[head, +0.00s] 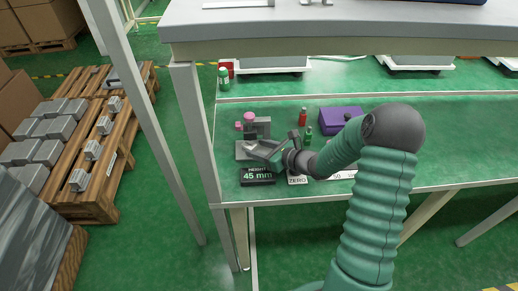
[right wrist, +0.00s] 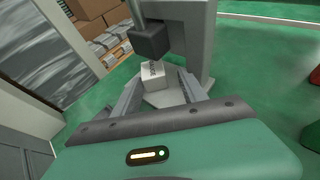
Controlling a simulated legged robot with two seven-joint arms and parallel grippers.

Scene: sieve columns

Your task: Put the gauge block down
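The gauge block (right wrist: 155,77), a small white block with dark marking, stands on the grey base plate (right wrist: 166,98) of the height gauge (right wrist: 190,35) in the right wrist view. The gauge's dark square head (right wrist: 148,40) hangs just above it; I cannot tell whether they touch. My right gripper (head: 261,150) is at the gauge on the bench. Its fingers are spread on either side of the block, with visible gaps. In the head view the block cannot be made out behind the gripper. My left gripper is not in view.
A black "45 mm" display (head: 257,176) and a ZERO label (head: 297,179) lie at the bench's front edge. A purple box (head: 340,119), a red bottle (head: 303,117) and a green bottle (head: 308,135) stand to the right. An upper shelf (head: 340,32) overhangs the back.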

